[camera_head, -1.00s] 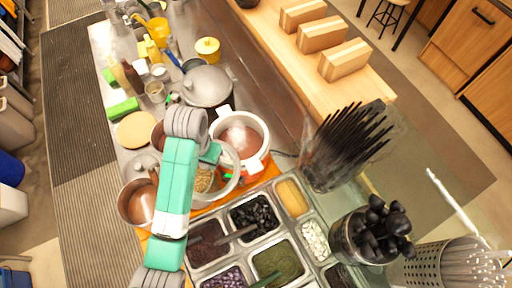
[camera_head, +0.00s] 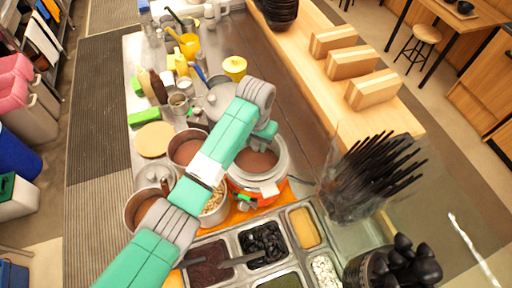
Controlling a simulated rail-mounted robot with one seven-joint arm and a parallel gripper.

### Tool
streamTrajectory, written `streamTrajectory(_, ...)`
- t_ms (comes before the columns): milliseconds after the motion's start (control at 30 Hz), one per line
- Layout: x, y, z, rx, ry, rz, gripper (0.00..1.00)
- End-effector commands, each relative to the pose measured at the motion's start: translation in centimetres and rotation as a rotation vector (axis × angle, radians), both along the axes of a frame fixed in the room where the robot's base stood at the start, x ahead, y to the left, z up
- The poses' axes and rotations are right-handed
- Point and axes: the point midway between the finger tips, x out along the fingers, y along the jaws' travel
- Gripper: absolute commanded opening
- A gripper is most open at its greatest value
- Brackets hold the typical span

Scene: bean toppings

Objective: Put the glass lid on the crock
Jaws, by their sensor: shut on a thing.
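The crock (camera_head: 268,189) is a pale pot with an orange front, standing right of the pans at the near end of the counter. Brown contents show inside its mouth. My gripper (camera_head: 266,134) is over the crock's far side, shut. The glass lid (camera_head: 284,153) is clear and hard to make out; it seems to be the pale round edge over the crock's mouth, below my fingers. I cannot tell whether it touches the rim. My arm hides the crock's left side and the grip itself.
A grey metal lid (camera_head: 218,101) lies behind my gripper. Pans with brown contents (camera_head: 185,150) and a bowl of grains (camera_head: 215,212) stand left of the crock. Topping trays (camera_head: 303,228) lie in front. Wrapped black utensils (camera_head: 375,165) stand right.

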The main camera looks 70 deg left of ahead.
Motion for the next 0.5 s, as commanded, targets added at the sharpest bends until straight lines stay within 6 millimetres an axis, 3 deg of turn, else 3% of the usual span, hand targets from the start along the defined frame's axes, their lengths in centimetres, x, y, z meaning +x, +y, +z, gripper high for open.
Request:
streamTrajectory(200, 0.0, 0.1, -3.1, 0.002, 0.001, 0.000, 0.00)
streamTrajectory(500, 0.1, 0.1, -3.5, 0.001, 0.000, -0.001, 0.00)
